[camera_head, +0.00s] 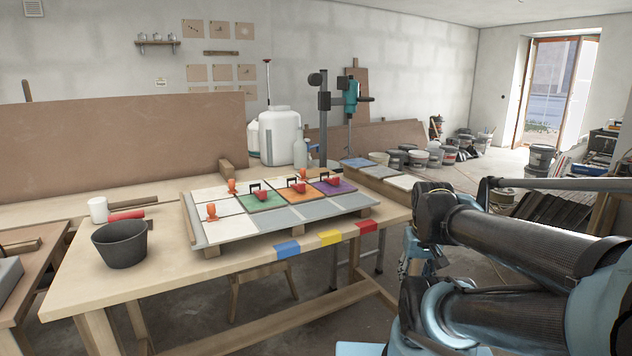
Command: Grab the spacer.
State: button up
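Several small orange-red pieces that may be spacers stand on a board of tiles (218,240) on the wooden table. One upright orange piece (231,187) is on the back white tile, and another orange piece (212,212) is on the front left white tile. A further orange piece (301,174) stands near the orange tile. Red pieces with black handles sit on the colored tiles; one red piece (332,182) is on the purple tile. I cannot tell which piece is the spacer. My folded arm fills the lower right, apart from the tiles; my gripper does not show.
A dark bucket (120,246), a white-headed mallet (98,210) and a red roll (127,215) are left of the board. A white canister (280,136) and a drill stand (324,120) are behind it. Blue, yellow and red tape marks the table's front edge.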

aim_at(302, 171)
jog(key=z, duration=0.75)
jog(key=k, duration=0.95)
jog(key=u, duration=0.8)
jog(key=i, duration=1)
jog(key=z, duration=0.05)
